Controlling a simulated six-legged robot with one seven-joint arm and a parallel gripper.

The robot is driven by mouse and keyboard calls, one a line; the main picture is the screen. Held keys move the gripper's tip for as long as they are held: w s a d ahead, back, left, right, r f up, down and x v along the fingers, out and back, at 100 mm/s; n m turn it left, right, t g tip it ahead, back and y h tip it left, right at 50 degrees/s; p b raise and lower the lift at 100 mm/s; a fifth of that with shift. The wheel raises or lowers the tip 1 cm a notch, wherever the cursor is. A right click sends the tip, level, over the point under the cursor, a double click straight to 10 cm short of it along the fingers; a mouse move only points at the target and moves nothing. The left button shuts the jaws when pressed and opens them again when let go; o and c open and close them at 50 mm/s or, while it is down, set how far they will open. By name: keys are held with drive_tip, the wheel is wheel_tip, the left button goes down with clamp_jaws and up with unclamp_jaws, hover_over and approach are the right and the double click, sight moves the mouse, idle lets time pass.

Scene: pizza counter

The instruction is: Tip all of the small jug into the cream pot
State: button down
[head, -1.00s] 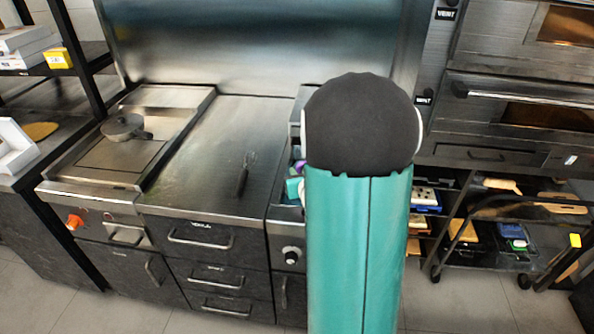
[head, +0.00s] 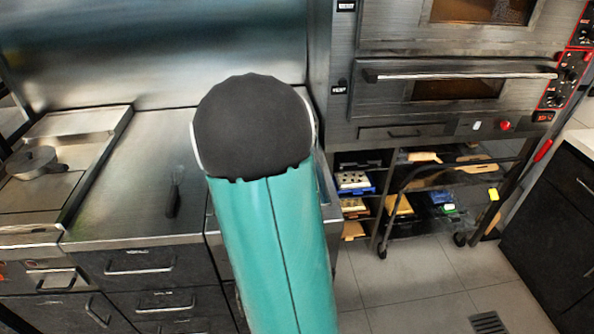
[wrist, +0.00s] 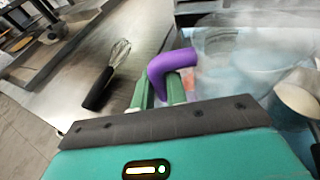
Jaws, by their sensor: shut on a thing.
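In the wrist view, my gripper (wrist: 159,92) has its green fingers closed on a purple handle (wrist: 172,62). The handle seems to belong to a clear, see-through vessel (wrist: 225,45), probably the small jug. Its outline is faint and its contents and tilt cannot be told. Pale blue shows through or behind it. A cream-coloured rounded thing (wrist: 298,97) is at the right edge; I cannot tell whether it is the cream pot. In the head view my own arm hides the gripper and what it holds.
A whisk with a black handle (head: 173,195) lies on the steel counter (head: 140,215). A grey pan (head: 33,162) sits on the cooking surface at left. A pizza oven (head: 440,90) stands right, above a shelf rack (head: 430,195). Floor (head: 410,285) is clear in front.

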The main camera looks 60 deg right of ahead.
drive_tip(key=shift+s+d+r+m+t+y, duration=0.15)
drive_tip(key=shift+d+r+m+y, duration=0.1)
drive_tip(key=shift+d+m, duration=0.2)
drive_tip(key=shift+s+d+r+m+t+y, duration=0.1)
drive_tip(key=shift+s+d+r+m+y, duration=0.1)
drive_tip(key=shift+d+m, duration=0.2)
drive_tip(key=shift+s+d+r+m+t+y, duration=0.15)
drive_tip(key=shift+d+r+m+y, duration=0.1)
drive_tip(key=shift+d+m, duration=0.2)
drive_tip(key=shift+s+d+r+m, duration=0.3)
drive_tip(key=shift+d+r+m, duration=0.3)
drive_tip(key=shift+r, duration=0.25)
drive_tip(key=shift+s+d+r, duration=0.1)
drive_tip(key=shift+d, duration=0.15)
drive_tip(key=shift+s+d+r+m+t+y, duration=0.15)
drive_tip(key=shift+s+d+m+y, duration=0.1)
drive_tip(key=shift+d+m, duration=0.15)
drive_tip(key=shift+s+d+f+m+t+y, duration=0.1)
drive_tip(key=shift+d+m+t+y, duration=0.05)
drive_tip(key=shift+d+m+y, duration=0.15)
drive_tip(key=shift+s+d+r+m+t+y, duration=0.15)
drive_tip(key=shift+d+m+t, duration=0.05)
drive_tip(key=shift+d+m, duration=0.2)
drive_tip(key=shift+s+d+r+m+t+y, duration=0.15)
drive_tip(key=shift+d+m+t, duration=0.1)
drive_tip(key=shift+m, duration=0.25)
drive_tip(key=shift+s+d+m, duration=0.1)
drive_tip(key=shift+d+m, duration=0.2)
drive_tip(key=shift+m, duration=0.1)
